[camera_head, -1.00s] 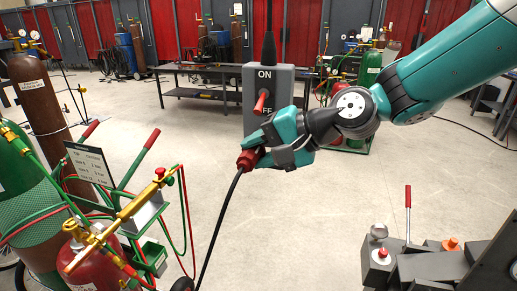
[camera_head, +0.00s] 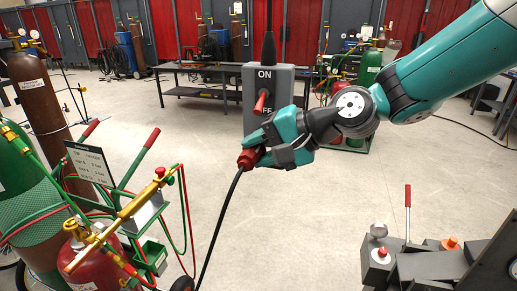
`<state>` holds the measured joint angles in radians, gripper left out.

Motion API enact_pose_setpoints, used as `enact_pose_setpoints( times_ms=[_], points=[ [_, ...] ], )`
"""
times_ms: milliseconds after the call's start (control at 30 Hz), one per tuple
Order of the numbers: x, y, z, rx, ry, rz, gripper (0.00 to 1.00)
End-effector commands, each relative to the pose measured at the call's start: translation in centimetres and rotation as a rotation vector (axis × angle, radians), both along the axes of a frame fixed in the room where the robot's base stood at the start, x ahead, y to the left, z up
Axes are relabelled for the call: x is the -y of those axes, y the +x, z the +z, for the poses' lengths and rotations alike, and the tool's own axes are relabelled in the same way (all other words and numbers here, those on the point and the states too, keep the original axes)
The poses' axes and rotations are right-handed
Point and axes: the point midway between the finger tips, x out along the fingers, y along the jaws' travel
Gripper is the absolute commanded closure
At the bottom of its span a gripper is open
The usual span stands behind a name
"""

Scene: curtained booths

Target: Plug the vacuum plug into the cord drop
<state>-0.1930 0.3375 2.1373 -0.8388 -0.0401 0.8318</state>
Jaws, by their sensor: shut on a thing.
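The cord drop is a grey box (camera_head: 284,88) hanging on a thick black cable in the middle of the view. Its front has ON and OFF lettering and a red toggle lever (camera_head: 261,101). My gripper (camera_head: 258,146) is just below the box and shut on the red vacuum plug (camera_head: 249,159). A black cord runs from the plug down to the lower left. The gripper's fingers overlap the lower edge of the box in the picture. I cannot tell whether the plug touches the box, and any socket on the box is hidden.
A cart with gas cylinders, hoses and a brass torch (camera_head: 118,222) stands at the left. A machine with a red-handled lever (camera_head: 407,212) is at the lower right. A dark bench (camera_head: 200,72) stands behind the box. The floor between is clear.

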Motion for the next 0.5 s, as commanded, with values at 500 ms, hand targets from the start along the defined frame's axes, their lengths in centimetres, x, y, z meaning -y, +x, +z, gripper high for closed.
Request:
enact_pose_setpoints(
  times_ms=[500],
  points=[
    [0.4, 1.2, 0.1, 0.0, 0.0, 0.0, 0.93]
  ],
)
